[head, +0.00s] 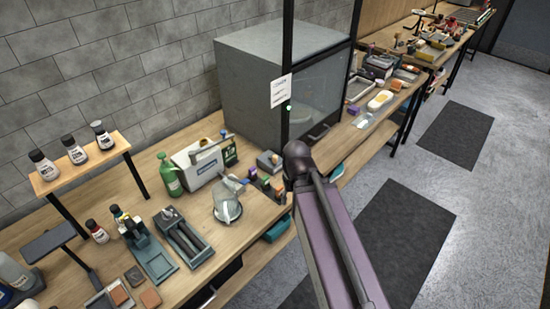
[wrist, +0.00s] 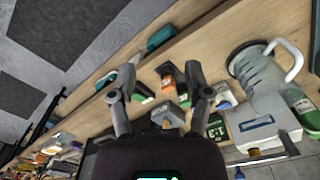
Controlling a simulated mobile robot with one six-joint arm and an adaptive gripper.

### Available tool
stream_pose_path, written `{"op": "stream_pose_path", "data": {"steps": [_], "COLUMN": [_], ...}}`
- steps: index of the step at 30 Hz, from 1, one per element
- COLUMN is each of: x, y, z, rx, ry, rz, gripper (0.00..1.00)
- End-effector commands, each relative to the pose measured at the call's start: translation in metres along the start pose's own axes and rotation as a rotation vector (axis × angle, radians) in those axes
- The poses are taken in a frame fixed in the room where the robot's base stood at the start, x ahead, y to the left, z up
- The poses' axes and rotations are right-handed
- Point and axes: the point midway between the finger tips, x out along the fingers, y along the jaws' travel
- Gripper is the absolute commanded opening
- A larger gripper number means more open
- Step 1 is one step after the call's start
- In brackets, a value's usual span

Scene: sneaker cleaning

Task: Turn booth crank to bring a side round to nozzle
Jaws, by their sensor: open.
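The booth (head: 265,85) is a grey box with a glass front, standing on the long workbench against the brick wall. A dark bar handle shows low on its front. I cannot make out a crank or a nozzle in either view, and the booth's inside is too dark to read. In the wrist view my gripper (wrist: 160,97) has its two fingers spread, with nothing between them but bench and small items beyond. In the head view my arm crosses the lower middle in front of the bench, and my gripper cannot be made out there.
A clear jug (head: 227,208), a white box (head: 198,163) and a green bottle (head: 170,176) stand left of the booth. A small shelf (head: 86,162) holds several bottles. A white sneaker (head: 380,100) lies to the right. The floor alongside is open, with dark mats (head: 395,240).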

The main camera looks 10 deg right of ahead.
Motion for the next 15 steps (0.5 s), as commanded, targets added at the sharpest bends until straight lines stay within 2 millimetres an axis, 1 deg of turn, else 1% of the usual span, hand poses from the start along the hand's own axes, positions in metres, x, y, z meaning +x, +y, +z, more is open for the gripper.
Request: {"op": "stream_pose_path", "data": {"steps": [5, 8, 11, 12, 14, 15], "x": [-0.002, -0.005, -0.008, -0.01, -0.013, -0.015], "y": [0.0, -0.002, -0.003, -0.003, -0.003, -0.003], "z": [-0.023, -0.049, -0.083, -0.098, -0.121, -0.137], "rx": [0.0, 0.002, 0.002, 0.002, 0.002, 0.002], "ry": [0.031, 0.07, 0.122, 0.147, 0.183, 0.209], "rz": [0.001, 0.002, 0.003, 0.003, 0.004, 0.005], "gripper": [0.65, 0.65, 0.65, 0.65, 0.65, 0.65]}}
